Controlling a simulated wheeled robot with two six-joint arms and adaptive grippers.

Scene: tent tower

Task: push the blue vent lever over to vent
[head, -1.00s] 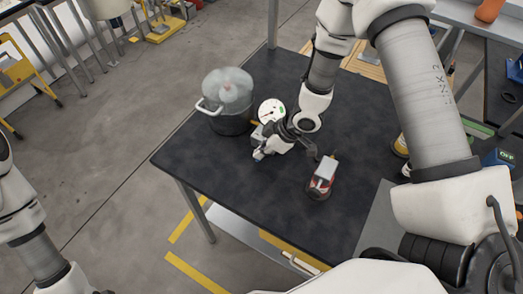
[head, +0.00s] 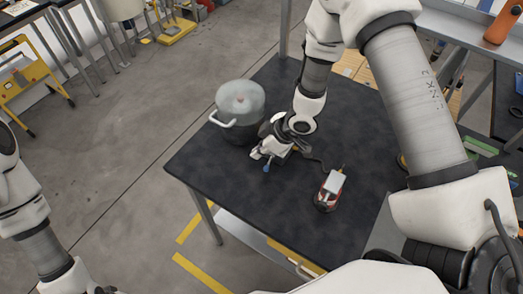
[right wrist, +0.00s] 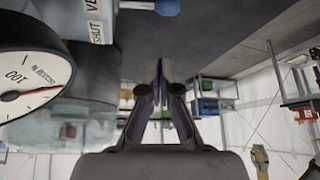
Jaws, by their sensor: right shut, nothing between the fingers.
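The blue vent lever's knob (head: 266,168) shows just below my right gripper in the head view. In the right wrist view the blue knob (right wrist: 167,7) is at the top edge, on a pale rod beside a white block (right wrist: 97,20) lettered SHUT and, partly cut off, VE. Which mark the lever stands at is unclear. My right gripper (head: 268,152) is by the block, between the pot and the lever. In the wrist view its fingers (right wrist: 160,78) are shut and empty, apart from the knob. My left gripper is out of view.
A lidded pot (head: 239,128) stands just left of my right gripper. A round dial gauge (right wrist: 28,80) is close on the left in the wrist view. A red and white device (head: 329,192) with a cable stands to the right on the dark table (head: 240,200). The table front is clear.

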